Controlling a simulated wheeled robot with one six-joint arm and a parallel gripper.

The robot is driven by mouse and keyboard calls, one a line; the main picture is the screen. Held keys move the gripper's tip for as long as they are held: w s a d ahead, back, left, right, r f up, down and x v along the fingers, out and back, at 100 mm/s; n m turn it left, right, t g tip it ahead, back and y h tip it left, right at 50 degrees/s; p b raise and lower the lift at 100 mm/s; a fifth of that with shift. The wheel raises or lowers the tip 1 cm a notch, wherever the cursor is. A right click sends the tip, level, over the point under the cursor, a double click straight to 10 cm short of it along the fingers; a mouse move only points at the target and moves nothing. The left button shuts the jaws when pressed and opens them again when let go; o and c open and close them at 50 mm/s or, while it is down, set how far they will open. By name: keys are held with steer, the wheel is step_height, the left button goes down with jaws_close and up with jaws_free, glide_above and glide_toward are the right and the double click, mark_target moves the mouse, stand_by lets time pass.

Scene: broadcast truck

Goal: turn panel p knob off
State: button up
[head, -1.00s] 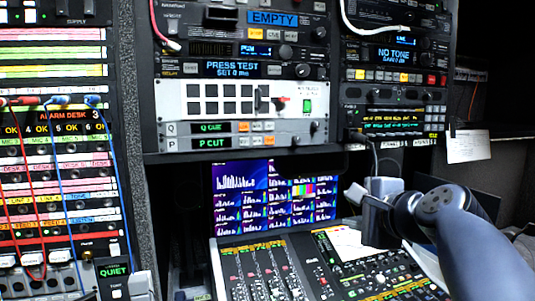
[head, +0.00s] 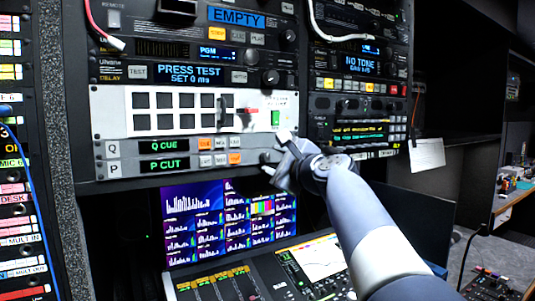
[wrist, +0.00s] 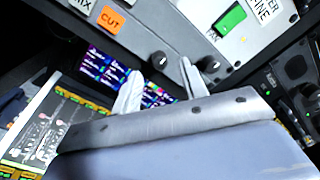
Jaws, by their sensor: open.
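The panel P row, labelled "P CUT" (head: 163,167), is a narrow grey strip in the rack, just under the "Q CUE" strip. Its small dark knob (head: 265,157) is at the right end, partly hidden by my gripper (head: 276,155). In the wrist view a black knob (wrist: 159,60), in line with the orange "CUT" button, appears to be this one. My gripper's two pale fingertips (wrist: 158,77) are open and empty, one to each side below the knob in that picture. I cannot tell whether they touch it.
A second dark knob (wrist: 208,64), apparently the Q strip's, is close to my right fingertip. The white button panel (head: 175,111) with a green switch (wrist: 228,20) is just above. Screens (head: 228,215) and a mixing desk (head: 250,270) lie below.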

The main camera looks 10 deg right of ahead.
mark_target(267, 158)
steer(key=shift+p+x, duration=0.3)
steer(key=shift+x, duration=1.25)
steer(key=shift+c, duration=0.5)
jaws_close()
